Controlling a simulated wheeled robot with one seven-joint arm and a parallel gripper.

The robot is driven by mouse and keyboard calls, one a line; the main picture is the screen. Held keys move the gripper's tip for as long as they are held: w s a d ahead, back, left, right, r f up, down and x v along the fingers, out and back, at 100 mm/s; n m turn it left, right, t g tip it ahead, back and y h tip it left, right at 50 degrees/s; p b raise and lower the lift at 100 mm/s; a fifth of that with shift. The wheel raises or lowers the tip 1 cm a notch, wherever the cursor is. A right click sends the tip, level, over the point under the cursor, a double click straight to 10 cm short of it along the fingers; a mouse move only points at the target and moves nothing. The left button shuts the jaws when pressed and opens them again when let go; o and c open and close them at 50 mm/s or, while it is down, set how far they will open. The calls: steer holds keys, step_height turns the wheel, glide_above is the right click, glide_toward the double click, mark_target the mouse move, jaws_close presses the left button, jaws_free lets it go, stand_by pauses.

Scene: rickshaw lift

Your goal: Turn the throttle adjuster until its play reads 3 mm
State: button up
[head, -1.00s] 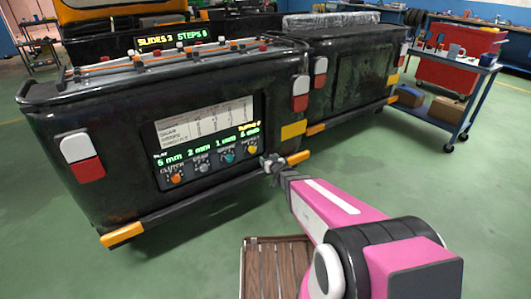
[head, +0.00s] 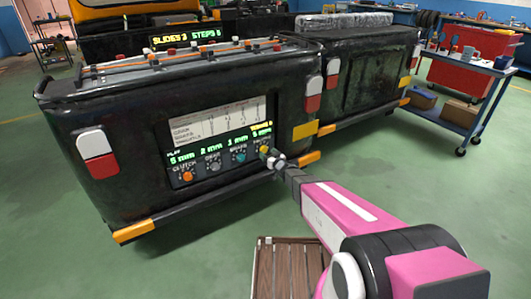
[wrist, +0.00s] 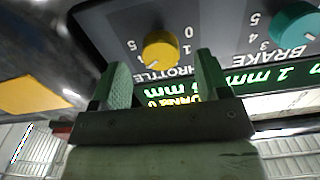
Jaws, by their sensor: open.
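The yellow throttle adjuster (wrist: 160,50) is a round knob with a pale pointer mark and a numbered scale. In the head view, the same yellow knob (head: 263,150) is at the right end of the panel's knob row, partly covered by my gripper (head: 272,158). In the wrist view, my gripper (wrist: 162,62) is open and empty, with fingertips left and right of the knob's lower edge and gaps on both sides. I cannot tell if they reach its depth. The throttle readout (wrist: 165,112) shows green mm text, but its digit is partly hidden and unclear.
A teal brake knob (wrist: 295,22) sits beside the throttle, with a 1 mm readout. Orange clutch (head: 187,176) and grey (head: 213,166) knobs are further left. An orange reflector (head: 304,130) is right of the panel. A slatted wooden platform (head: 290,268) lies on the floor below.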

mark_target(265, 151)
steer(key=shift+x, duration=1.55)
steer(key=c, duration=0.9)
